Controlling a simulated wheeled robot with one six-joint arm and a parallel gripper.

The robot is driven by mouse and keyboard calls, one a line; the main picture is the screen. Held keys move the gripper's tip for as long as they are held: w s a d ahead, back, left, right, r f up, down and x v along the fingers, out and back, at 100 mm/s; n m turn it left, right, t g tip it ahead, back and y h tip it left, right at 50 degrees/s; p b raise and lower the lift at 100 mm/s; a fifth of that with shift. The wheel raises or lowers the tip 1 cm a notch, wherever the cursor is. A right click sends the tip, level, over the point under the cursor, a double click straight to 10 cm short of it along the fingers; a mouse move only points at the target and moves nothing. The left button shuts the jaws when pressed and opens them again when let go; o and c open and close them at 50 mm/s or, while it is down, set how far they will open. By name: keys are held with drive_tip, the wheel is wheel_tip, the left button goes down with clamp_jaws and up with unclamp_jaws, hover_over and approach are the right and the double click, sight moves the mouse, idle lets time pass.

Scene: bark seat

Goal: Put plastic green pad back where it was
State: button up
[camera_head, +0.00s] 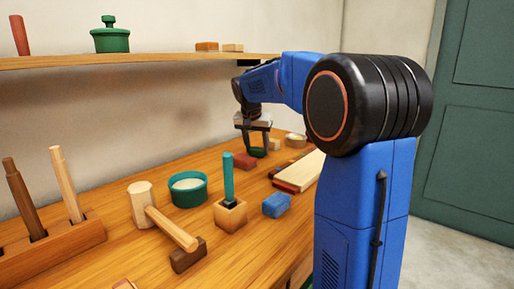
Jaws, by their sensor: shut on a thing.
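The green pad (257,152) is small and dark green, and shows at the lower end of my gripper (257,146). My gripper is shut on it, over the far part of the wooden bench. The fingers and arm hide part of the pad. I cannot tell whether the pad touches the bench or hangs just above it. A red block (244,161) lies just left of the pad, and a tan block (275,144) just right of it.
On the bench stand a green bowl (187,191), a holder with a green-handled tool (230,212), a blue block (276,204), a mallet (165,225), a rod rack (55,240) and a pale board (300,169). A shelf (150,59) runs along the wall above.

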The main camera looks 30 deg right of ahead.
drive_tip(key=o, duration=0.9)
drive_tip(key=v, duration=1.2)
drive_tip(key=shift+r, duration=0.1)
